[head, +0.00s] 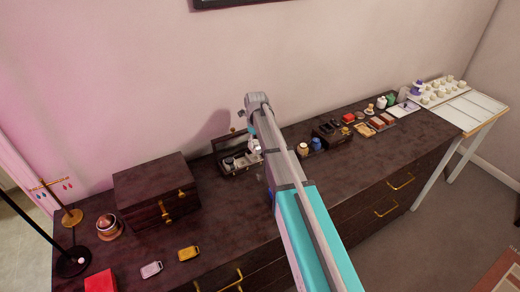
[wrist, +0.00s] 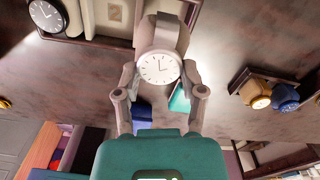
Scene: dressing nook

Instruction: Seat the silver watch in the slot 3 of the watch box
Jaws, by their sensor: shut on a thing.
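The silver watch (wrist: 158,68), with a white round face and grey strap, is between the two fingers of my gripper (wrist: 160,82) in the wrist view. My gripper is shut on it. The watch box (head: 240,168) stands open on the dresser in the head view, lid raised at the back. Its pale-lined compartments show in the wrist view (wrist: 112,42), at the top left. My arm hides part of the box.
A large dark chest (head: 155,190) stands left of the watch box. Small items crowd the dresser's right side. The dresser top (head: 225,215) in front of the box is clear.

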